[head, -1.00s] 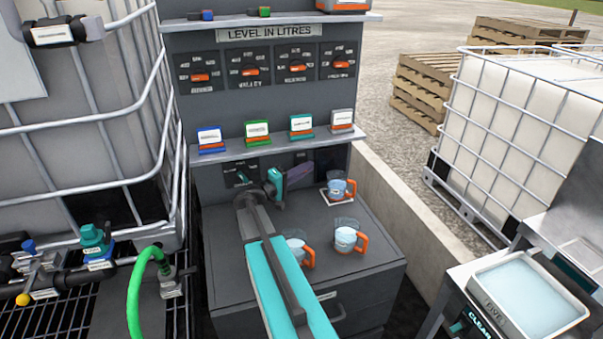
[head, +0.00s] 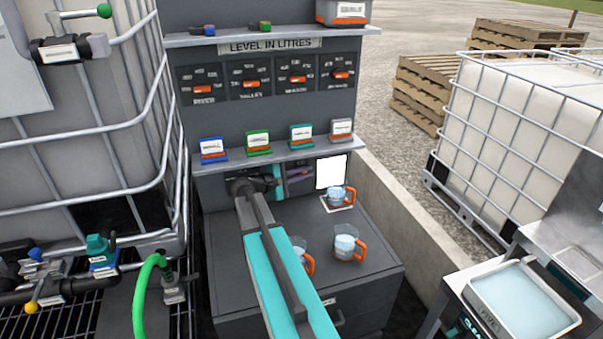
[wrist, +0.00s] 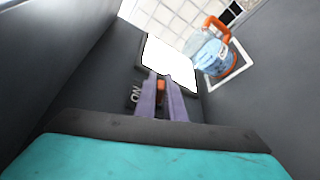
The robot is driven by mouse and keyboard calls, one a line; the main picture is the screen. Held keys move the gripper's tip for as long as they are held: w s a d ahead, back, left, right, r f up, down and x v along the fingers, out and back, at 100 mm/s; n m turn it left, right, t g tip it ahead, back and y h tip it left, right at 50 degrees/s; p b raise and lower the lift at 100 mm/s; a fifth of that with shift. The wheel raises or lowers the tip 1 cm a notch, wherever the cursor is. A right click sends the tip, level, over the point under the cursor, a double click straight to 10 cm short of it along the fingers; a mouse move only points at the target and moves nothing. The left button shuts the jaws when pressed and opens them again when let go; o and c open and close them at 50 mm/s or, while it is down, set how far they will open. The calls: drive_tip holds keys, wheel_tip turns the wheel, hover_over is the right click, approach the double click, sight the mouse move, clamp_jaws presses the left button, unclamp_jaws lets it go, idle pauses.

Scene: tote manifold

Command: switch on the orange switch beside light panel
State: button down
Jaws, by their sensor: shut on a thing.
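The light panel (head: 331,172) glows bright white on the back wall under the lower shelf; it also shows white in the wrist view (wrist: 170,62). My gripper (wrist: 162,82) reaches to the wall just beside the panel, its two purple fingers close together. The orange switch (wrist: 160,85) shows between the fingertips, which are shut on it. An "ON" label (wrist: 135,96) is next to it. In the head view my gripper (head: 302,174) hides the switch.
A jug with an orange handle (head: 338,196) stands on a white square just below the panel. Two more jugs (head: 346,243) stand nearer on the grey counter (head: 230,262). The lower shelf (head: 270,159) with labelled blocks runs above my gripper.

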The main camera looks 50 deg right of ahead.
drive_tip(key=shift+d+r, duration=0.15)
drive_tip(key=shift+r, duration=0.1)
drive_tip(key=c, duration=2.1)
unclamp_jaws()
drive_tip(key=shift+f, duration=0.1)
drive_tip(key=shift+v, duration=3.95)
drive_tip(key=shift+w, duration=0.1)
